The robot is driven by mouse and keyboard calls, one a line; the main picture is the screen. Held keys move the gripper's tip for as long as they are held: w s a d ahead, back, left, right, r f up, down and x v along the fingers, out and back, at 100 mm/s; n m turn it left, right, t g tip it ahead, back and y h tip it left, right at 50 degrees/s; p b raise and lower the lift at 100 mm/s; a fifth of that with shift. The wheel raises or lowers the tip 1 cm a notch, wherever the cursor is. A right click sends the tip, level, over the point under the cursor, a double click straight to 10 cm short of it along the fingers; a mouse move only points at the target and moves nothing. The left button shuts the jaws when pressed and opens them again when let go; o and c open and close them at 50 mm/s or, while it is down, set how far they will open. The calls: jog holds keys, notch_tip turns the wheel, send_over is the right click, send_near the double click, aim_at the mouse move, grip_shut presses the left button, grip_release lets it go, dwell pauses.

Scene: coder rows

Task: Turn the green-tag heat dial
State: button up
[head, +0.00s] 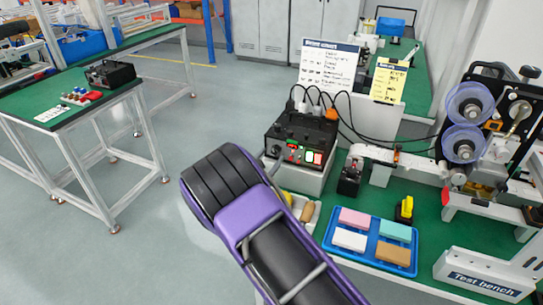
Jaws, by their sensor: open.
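A black control box (302,133) stands on a grey block on the green bench, right of the picture's middle. Its front panel has a small lit display, red and light buttons (313,157) and small dark knobs. I cannot tell which knob is the green-tag heat dial; the tags are too small to read. My purple and black arm rises from the bottom and covers the space in front of and left of the box. My gripper does not show clearly; the arm's own links hide that region. A thin grey piece by the panel's left edge is unclear.
Black cables loop from the box to the right. A blue tray (327,243) with coloured blocks, a yellow-topped switch (404,209) and a reel machine (490,130) occupy the bench. Signs (328,67) stand behind. Another green table (60,96) is at left, with open floor between.

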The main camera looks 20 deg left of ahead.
jog(key=shift+w+d, duration=0.15)
jog(key=shift+w, duration=0.5)
grip_shut()
